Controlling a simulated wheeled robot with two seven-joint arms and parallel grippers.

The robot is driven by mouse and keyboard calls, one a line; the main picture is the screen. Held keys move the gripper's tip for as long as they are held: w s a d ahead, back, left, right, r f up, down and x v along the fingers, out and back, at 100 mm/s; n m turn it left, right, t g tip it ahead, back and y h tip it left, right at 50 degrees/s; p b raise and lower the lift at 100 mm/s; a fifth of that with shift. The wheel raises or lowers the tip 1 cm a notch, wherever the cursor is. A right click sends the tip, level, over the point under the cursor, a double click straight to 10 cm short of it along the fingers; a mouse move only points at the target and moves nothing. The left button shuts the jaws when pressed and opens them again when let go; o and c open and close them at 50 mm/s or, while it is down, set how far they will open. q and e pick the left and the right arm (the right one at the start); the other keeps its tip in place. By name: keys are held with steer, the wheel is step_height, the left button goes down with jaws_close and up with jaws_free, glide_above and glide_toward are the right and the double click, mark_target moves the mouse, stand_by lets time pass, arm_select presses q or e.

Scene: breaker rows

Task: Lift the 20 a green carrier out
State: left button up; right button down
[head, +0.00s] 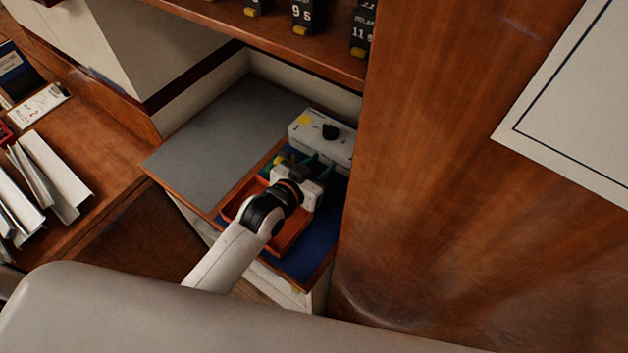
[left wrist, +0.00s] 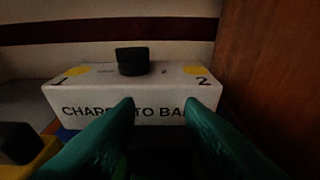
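My left gripper (head: 319,165) reaches over the orange tray on the counter, in front of a white switch box. In the left wrist view its two green fingers (left wrist: 160,103) stand apart, pointing at the box front. The space between them is dark low down, and I cannot tell whether anything is there. I cannot make out a 20 A green carrier apart from the green fingers; the gripper hides part of the area. A yellow carrier-like piece with a black top (left wrist: 20,150) is at the lower left of the wrist view. My right gripper is not in view.
The white switch box (left wrist: 90,98) has a black knob (left wrist: 132,60) and yellow dots. The orange tray (head: 290,242) lies on a blue mat (head: 318,240). A wooden panel (head: 430,180) closes the right side; a shelf (head: 290,48) overhangs. The grey surface (head: 220,130) is clear.

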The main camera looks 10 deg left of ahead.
arm_select(q)
steer(key=c, duration=0.6)
step_height(320, 180, up, 15)
steer(key=p, duration=0.5)
stand_by(0.8)
